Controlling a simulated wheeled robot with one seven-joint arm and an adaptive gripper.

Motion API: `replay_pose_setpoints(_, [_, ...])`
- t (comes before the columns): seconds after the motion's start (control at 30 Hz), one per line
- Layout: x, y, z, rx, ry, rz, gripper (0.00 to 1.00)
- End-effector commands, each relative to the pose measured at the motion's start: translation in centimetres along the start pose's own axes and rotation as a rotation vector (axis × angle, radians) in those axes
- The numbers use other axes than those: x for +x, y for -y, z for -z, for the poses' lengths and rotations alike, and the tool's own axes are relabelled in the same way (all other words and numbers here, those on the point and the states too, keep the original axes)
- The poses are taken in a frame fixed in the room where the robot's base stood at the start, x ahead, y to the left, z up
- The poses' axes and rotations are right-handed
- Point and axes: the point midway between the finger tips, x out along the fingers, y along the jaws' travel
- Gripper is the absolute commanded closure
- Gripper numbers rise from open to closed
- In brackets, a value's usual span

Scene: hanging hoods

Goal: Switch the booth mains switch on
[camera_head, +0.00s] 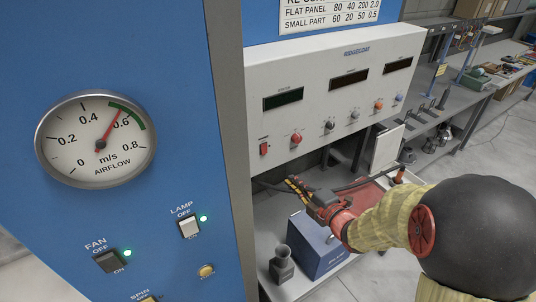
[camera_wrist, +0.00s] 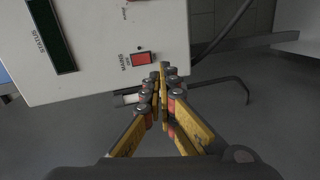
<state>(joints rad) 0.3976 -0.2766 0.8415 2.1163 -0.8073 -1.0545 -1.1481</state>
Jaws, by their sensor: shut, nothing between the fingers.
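The mains switch is a small red rocker (camera_head: 264,148) at the lower left of the white control box's front. In the wrist view the red rocker (camera_wrist: 141,59) sits beside the word MAINS, near the panel's edge. The smaller lettering there is too small to read surely. My gripper (camera_head: 292,184) is below and a little right of the switch in the head view. In the wrist view my gripper's tips (camera_wrist: 160,72) are shut together, empty, just right of the rocker. I cannot tell whether they touch the panel.
The white box (camera_head: 395,50) carries three dark displays, a red knob (camera_head: 296,138) and several smaller knobs. A blue panel (camera_head: 180,80) with an airflow gauge (camera_head: 97,140), FAN switch (camera_head: 110,261) and LAMP switch (camera_head: 189,226) stands left. A blue box (camera_head: 315,247) and dark container (camera_head: 282,268) stand below.

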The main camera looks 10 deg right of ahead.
Motion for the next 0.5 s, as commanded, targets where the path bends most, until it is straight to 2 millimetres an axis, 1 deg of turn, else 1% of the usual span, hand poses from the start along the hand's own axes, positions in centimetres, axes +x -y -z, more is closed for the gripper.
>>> replay_pose_setpoints(0.03, [-0.03, -0.69, 0.44, -0.031, -0.015, -0.027, 1.00])
replay_pose_setpoints(0.1, [-0.07, -1.39, 0.73, -0.068, -0.025, -0.053, 1.00])
replay_pose_setpoints(0.2, [-0.07, -1.44, 0.73, -0.093, -0.024, -0.055, 1.00])
replay_pose_setpoints(0.5, [-0.04, -1.43, 0.70, -0.095, -0.023, -0.054, 1.00])
